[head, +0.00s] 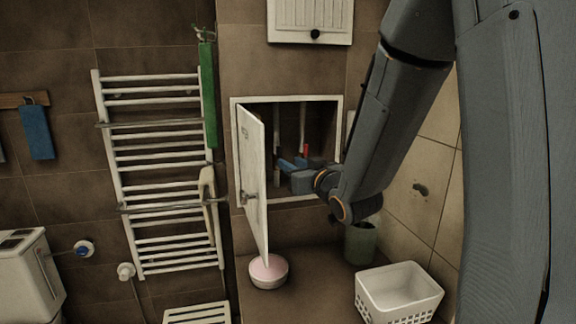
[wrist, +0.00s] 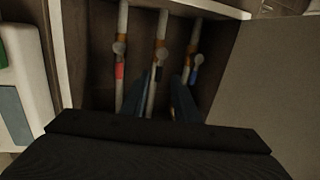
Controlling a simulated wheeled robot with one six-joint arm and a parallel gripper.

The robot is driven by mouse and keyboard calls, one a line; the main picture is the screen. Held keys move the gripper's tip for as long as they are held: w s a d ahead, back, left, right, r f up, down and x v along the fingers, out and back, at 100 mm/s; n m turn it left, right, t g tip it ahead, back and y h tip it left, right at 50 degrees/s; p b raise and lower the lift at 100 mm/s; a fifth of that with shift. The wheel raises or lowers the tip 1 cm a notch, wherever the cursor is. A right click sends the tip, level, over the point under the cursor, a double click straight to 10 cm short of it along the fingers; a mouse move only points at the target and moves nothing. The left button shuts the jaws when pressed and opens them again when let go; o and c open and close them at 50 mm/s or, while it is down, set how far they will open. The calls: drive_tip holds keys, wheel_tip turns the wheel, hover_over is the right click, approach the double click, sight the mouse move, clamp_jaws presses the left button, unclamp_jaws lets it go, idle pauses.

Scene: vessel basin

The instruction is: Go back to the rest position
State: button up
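My gripper (head: 290,163) is at the opening of a white-framed wall cabinet (head: 237,101), with its blue fingers reaching inside. In the wrist view the two fingers (wrist: 170,88) stand apart with a gap between them, and I see nothing held. Behind them run three upright pipes (wrist: 162,22) with small round valves, one with a red mark (wrist: 119,72) and one with a blue mark (wrist: 194,75). The cabinet door (head: 254,175) stands open to the left of my gripper. My wrist hides the lower part of the opening.
A white towel radiator (head: 160,158) with a green towel (head: 208,95) is on the left wall. Below the cabinet are a pink-topped round tub (head: 268,271), a green bin (head: 361,243) and a white basket (head: 399,292). A white vent panel (head: 310,18) is above.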

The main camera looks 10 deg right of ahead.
drive_tip(key=shift+s, duration=0.25)
drive_tip(key=s+d+f+m+g+h, duration=0.1)
drive_tip(key=s+f+g, duration=0.15)
drive_tip(key=f, duration=0.25)
drive_tip(key=s+d+f+g+h, duration=0.1)
drive_tip(key=s+f+g+h, duration=0.15)
drive_tip(key=f, duration=0.25)
drive_tip(key=s+f+g, duration=0.3)
drive_tip(key=s, duration=0.4)
drive_tip(key=s+a+f+m+g, duration=0.1)
drive_tip(key=s+f+g, duration=0.3)
drive_tip(key=s, duration=0.4)
drive_tip(key=s+a+f+g, duration=0.1)
drive_tip(key=s+f+g, duration=0.3)
drive_tip(key=s, duration=0.3)
drive_tip(key=shift+s+a, duration=0.25)
